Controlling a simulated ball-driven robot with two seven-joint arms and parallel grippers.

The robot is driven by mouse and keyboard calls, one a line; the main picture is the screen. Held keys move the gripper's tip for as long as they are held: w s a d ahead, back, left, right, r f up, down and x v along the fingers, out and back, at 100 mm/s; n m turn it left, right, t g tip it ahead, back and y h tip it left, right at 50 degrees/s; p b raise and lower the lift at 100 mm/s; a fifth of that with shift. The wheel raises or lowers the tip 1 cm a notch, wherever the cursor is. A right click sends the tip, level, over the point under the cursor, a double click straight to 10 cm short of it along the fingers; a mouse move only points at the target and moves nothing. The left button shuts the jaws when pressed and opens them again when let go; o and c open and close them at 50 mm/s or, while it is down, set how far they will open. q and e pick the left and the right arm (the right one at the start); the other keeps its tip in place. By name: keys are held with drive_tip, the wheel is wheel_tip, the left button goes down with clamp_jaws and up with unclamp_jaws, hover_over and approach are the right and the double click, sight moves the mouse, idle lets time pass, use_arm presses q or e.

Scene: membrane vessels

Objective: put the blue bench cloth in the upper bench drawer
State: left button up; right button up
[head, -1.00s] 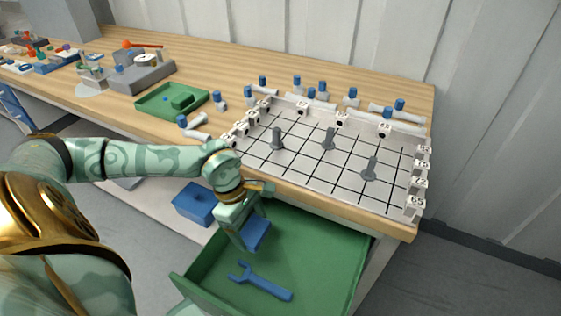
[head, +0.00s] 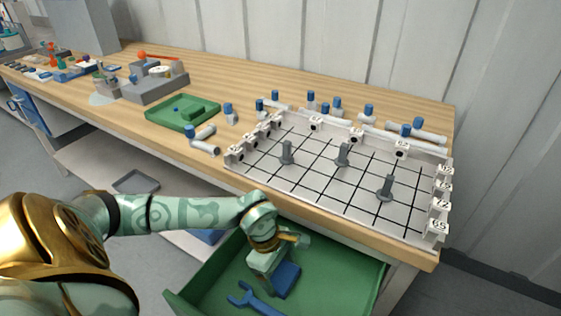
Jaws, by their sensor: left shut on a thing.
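The blue bench cloth (head: 286,279) shows as a small folded blue block inside the open green upper bench drawer (head: 340,284). My left gripper (head: 270,284) reaches down into the drawer and is shut on the cloth, hiding part of it. I cannot tell whether the cloth touches the drawer floor. A blue wrench (head: 248,300) lies on the drawer floor, left of the cloth. My right gripper is out of view.
The wooden bench top (head: 95,70) stands above the drawer. It carries a white gridded board (head: 320,185) with grey posts, a green tray (head: 182,112) and several blue-capped tubes. The drawer's right side is clear.

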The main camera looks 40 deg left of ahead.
use_arm(q)
drive_tip(key=o, duration=0.6)
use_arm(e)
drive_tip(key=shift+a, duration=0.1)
use_arm(q)
drive_tip(key=p+v, duration=0.4)
drive_tip(key=v, duration=0.8)
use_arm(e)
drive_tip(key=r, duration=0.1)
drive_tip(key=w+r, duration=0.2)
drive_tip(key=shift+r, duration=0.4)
use_arm(q)
drive_tip(key=shift+a, duration=0.1)
